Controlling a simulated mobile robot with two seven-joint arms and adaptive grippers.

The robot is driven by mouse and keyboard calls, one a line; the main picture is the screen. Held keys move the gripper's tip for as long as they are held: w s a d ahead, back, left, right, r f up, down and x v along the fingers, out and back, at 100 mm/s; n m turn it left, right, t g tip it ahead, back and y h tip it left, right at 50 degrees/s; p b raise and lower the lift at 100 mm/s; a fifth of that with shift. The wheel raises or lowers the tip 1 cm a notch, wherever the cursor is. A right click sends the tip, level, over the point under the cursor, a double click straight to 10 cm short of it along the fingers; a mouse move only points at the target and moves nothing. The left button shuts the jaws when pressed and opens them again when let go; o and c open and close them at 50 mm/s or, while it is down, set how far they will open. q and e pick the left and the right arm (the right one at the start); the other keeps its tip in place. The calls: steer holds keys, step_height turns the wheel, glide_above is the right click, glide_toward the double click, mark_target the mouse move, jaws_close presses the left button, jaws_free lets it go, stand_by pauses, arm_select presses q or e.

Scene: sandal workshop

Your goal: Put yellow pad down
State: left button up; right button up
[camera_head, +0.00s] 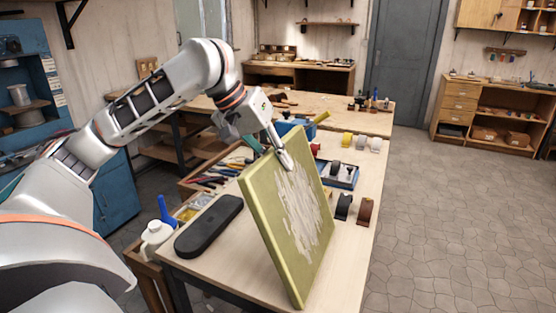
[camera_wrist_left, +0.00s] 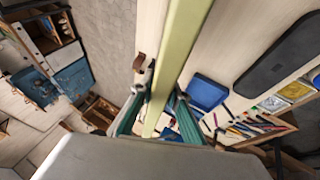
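The yellow pad (camera_head: 287,222) is a flat, square, yellow-green board with a pale streaked patch on its face. In the head view it stands steeply tilted over the wooden table (camera_head: 345,285); I cannot tell whether its lower edge touches the top. My left gripper (camera_head: 284,158) grips the pad's upper edge, one finger showing on the streaked face. In the left wrist view the pad's edge (camera_wrist_left: 178,65) runs between the two fingers (camera_wrist_left: 155,112), which are closed against it. The right gripper is in neither view.
A long black case (camera_head: 209,226) lies at the table's near left, with a white bottle (camera_head: 157,236) beside it. Behind the pad are a tool tray (camera_head: 215,172), a blue tray (camera_head: 342,175) and several tape rolls (camera_head: 361,142). Bare tabletop shows right of the pad.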

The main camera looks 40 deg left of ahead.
arm_select(q)
steer(key=o, duration=0.3)
steer(key=shift+o, duration=0.2)
steer(key=shift+s+a+r, duration=0.1)
steer(key=shift+s+r, duration=0.1)
steer(key=shift+r, duration=0.35)
steer(key=v, duration=1.1)
